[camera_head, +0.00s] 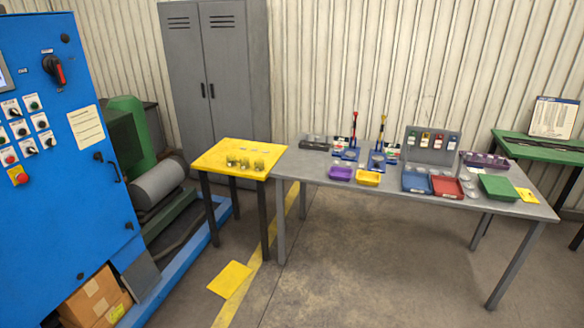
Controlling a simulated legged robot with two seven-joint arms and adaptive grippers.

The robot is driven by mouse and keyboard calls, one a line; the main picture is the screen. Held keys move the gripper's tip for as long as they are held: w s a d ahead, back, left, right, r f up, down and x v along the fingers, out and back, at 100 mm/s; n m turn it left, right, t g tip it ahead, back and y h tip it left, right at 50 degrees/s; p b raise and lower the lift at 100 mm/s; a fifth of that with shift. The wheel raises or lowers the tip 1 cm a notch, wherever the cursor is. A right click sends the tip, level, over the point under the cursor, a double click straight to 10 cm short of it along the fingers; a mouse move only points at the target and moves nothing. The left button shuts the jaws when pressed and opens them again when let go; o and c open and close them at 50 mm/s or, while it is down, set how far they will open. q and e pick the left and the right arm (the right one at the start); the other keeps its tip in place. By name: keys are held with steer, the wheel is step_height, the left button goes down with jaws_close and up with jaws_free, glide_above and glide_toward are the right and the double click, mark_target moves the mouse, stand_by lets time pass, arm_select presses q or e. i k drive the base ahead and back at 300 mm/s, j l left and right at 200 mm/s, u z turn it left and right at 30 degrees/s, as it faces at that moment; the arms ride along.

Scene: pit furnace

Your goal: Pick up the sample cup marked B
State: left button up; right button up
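Several small sample cups (244,163) stand in a row near the front edge of a small yellow table (214,157), left of the middle of the view. They look clear with yellowish contents or backing. Their markings are too small to read, so I cannot tell which one is B. A few small pale items (245,150) lie behind them on the same table. Neither of my grippers shows in the head view.
A long grey table (312,168) adjoins the yellow one and carries coloured trays, stands and a panel. A blue control cabinet (60,160) is at left, a grey locker (217,75) behind.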

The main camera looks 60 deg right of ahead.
mark_target(245, 163)
steer(key=i+l+z, duration=0.2)
steer(key=z, duration=0.3)
steer(key=i+l+z, duration=0.25)
steer(key=z, duration=0.2)
steer(key=i+l+z, duration=0.2)
steer(key=z, duration=0.3)
steer(key=i, duration=0.5)
